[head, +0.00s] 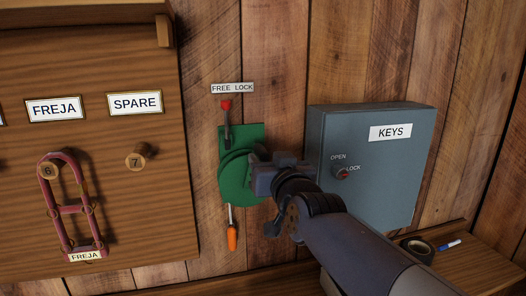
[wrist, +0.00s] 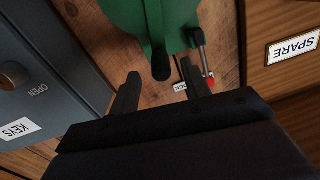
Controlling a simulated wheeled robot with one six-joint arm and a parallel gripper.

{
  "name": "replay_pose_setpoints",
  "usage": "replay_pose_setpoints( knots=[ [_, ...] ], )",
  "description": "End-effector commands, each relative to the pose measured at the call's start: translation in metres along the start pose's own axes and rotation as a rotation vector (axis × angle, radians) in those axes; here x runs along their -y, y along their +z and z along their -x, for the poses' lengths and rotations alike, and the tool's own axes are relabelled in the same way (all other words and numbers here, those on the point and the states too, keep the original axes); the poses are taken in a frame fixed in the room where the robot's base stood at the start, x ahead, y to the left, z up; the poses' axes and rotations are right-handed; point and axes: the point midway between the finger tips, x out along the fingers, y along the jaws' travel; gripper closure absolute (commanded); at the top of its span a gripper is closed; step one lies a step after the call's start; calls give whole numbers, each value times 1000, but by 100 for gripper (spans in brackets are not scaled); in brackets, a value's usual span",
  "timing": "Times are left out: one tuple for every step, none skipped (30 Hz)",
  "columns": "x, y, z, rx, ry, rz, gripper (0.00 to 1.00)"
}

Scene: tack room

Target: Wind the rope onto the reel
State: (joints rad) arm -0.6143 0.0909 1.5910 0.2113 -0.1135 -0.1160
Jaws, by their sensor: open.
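The green reel (head: 236,180) is mounted on the plank wall, its right side partly hidden by my gripper (head: 262,170). It also shows at the top of the wrist view (wrist: 135,18). A dark rounded knob (wrist: 162,70), probably the crank grip, lies between the open fingers of my gripper (wrist: 158,76); I cannot tell whether they touch it. A lever with a red knob (head: 226,104) stands nearly upright above the reel, under the FREE LOCK label (head: 232,88). An orange handle (head: 232,237) hangs on a short pale piece below the reel. No wound rope can be made out.
A grey KEYS box (head: 363,200) with a red-marked knob stands close right of my gripper. A wooden board (head: 100,220) with pegs and a pink halter (head: 70,209) is at left. A shelf (head: 480,270) with a tape roll (head: 418,248) and marker is lower right.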

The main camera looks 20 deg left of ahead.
Motion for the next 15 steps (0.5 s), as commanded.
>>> replay_pose_setpoints(
  knots=[
    [0,0,-10,2,1,0,55],
    [0,0,-14,2,1,0,55],
    [0,0,-21,1,1,0,55],
    [0,0,-25,2,1,0,55],
    [0,0,-29,2,1,0,55],
    [0,0,-34,1,1,-1,55],
    [0,0,-38,2,1,-1,55],
    [0,-1,-41,1,1,-1,55],
    [0,-1,-45,0,1,-1,55],
    [0,0,-48,1,1,-1,55],
    [0,0,-50,1,1,-1,55],
    [0,-1,-52,0,1,-1,55],
    [0,-1,-54,0,1,-1,55],
    [0,-1,-55,0,1,-1,55],
    [0,0,-56,0,1,-1,55]
  ],
)
